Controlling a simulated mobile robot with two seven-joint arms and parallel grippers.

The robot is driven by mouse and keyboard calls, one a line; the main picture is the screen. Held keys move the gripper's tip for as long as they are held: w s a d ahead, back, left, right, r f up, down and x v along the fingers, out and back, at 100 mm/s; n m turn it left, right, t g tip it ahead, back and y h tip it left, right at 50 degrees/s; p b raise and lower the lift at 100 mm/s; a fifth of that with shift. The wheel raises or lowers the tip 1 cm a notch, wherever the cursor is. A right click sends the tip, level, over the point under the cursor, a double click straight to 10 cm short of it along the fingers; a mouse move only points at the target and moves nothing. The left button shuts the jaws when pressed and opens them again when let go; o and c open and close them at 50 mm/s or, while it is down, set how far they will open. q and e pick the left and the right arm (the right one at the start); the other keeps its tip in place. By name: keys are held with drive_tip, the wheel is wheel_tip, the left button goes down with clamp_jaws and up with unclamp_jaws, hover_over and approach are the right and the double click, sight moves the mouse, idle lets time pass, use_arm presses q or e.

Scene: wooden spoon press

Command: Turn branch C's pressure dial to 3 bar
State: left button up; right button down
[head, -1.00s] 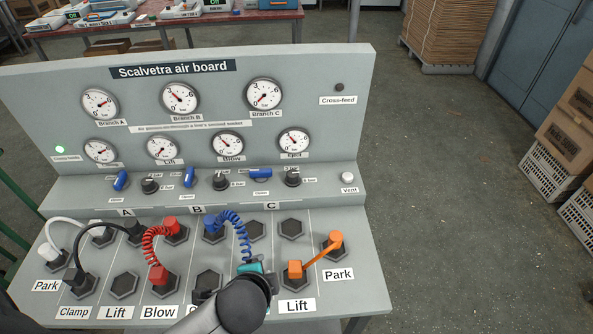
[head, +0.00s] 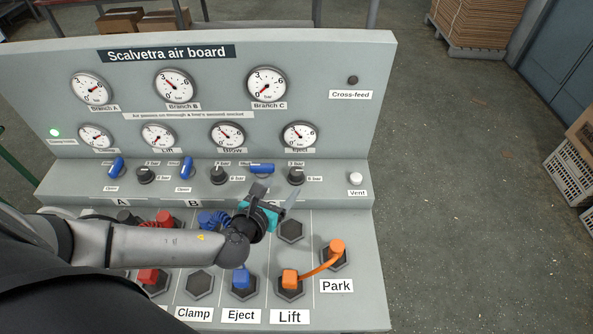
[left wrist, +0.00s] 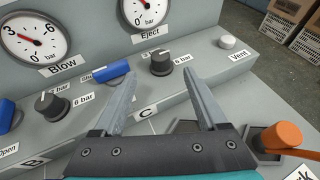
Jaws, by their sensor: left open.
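Branch C's pressure dial is a black knob (head: 296,175) on the sloped ledge, at the right end of the row of knobs and valves. In the left wrist view the knob (left wrist: 160,63) lies ahead of my fingers, between "3 bar" and "6 bar" labels; its exact setting is unclear. The Branch C gauge (head: 266,84) has its needle towards the low end. My left gripper (head: 276,193) is open and empty, just below and in front of the dial, not touching it. In the wrist view the gripper (left wrist: 161,82) has its fingers spread. My right gripper is not in view.
A blue valve handle (head: 262,168) lies crosswise just left of the dial. A white Vent button (head: 356,179) is to the right. Below, a blue plug (head: 241,277) sits at Eject and an orange cable (head: 318,265) links Lift and Park. My left arm covers the lower left.

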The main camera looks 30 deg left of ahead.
sight(295, 173)
use_arm(q)
drive_tip(key=b+x, duration=0.2)
drive_tip(key=x, duration=0.8)
drive_tip(key=shift+w+f, duration=0.2)
drive_tip(key=shift+w, duration=0.05)
drive_tip(key=shift+c, duration=0.4)
clamp_jaws()
